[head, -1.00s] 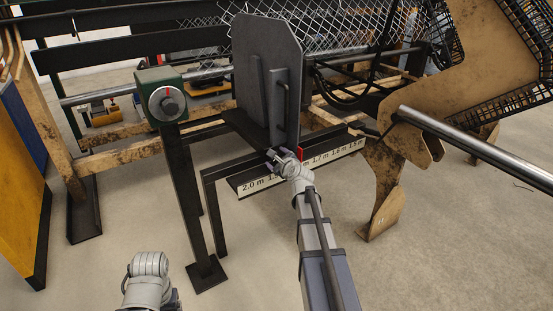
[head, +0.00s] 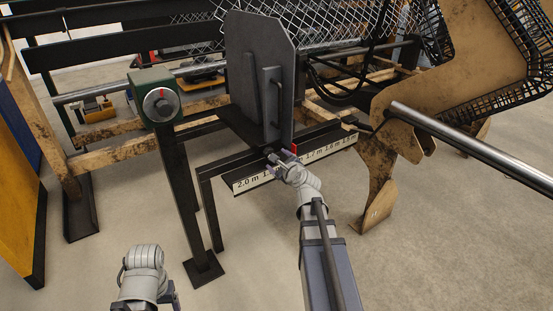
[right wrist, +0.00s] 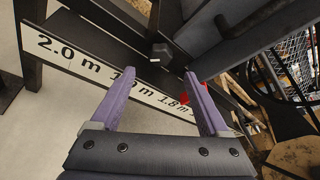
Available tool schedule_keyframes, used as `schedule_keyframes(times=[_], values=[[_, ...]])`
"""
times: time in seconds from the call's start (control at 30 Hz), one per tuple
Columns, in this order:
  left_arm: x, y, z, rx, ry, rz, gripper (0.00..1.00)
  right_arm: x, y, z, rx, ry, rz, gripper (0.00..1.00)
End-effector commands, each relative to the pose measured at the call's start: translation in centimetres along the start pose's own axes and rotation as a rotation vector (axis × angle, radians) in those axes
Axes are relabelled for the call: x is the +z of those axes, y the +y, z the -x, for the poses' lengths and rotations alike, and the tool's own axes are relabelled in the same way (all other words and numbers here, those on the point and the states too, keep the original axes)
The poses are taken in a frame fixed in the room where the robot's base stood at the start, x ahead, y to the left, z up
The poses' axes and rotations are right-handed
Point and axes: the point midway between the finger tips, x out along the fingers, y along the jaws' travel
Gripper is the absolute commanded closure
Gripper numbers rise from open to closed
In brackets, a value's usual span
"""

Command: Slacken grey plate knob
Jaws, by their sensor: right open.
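The grey plate (head: 252,65) stands upright on a dark carriage above the scale rail, with a vertical bar handle (head: 271,95) on its face. A small dark knob (right wrist: 160,53) shows in the right wrist view, above the rail and just beyond the gap between my right fingertips. My right gripper (right wrist: 160,80) is open and empty, with its purple fingers pointing towards the knob, apart from it. In the head view my right gripper (head: 276,162) is low at the plate's base and hides much of that spot. My left gripper (head: 168,297) is low at the left, its fingers mostly hidden.
The scale strip (head: 246,184) carries length marks, and a red pointer (head: 293,149) sits beside the plate. A green box with a round dial (head: 160,104) stands on a post at the left. A steel bar (head: 470,145) and brown frame lie at the right. The front floor is clear.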

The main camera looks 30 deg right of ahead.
Motion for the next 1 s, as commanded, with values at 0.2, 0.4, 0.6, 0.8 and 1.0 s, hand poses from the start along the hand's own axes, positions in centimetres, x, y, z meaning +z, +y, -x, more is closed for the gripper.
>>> schedule_keyframes(times=[0.2, 0.4, 0.6, 0.8, 1.0], values=[[0.1, -0.1, 1.0, 0.000, 0.000, 0.000, 0.24, -0.3, -1.1, -0.4, 0.058, 0.004, -0.153, 0.22], [0.1, -0.2, 2.2, 0.000, -0.001, 0.000, 0.24, -0.6, -2.2, -0.3, 0.205, 0.002, -0.507, 0.22], [0.1, -0.2, 2.2, 0.000, -0.002, 0.000, 0.24, -0.7, -2.0, -0.1, 0.240, 0.000, -0.579, 0.22], [0.1, -0.2, 1.6, 0.000, -0.001, 0.000, 0.24, -0.7, -1.7, -1.3, 0.238, 0.000, -0.576, 0.22], [0.0, -0.1, 0.5, 0.000, 0.000, 0.000, 0.24, -0.6, -1.1, -4.0, 0.239, -0.001, -0.574, 0.22]])
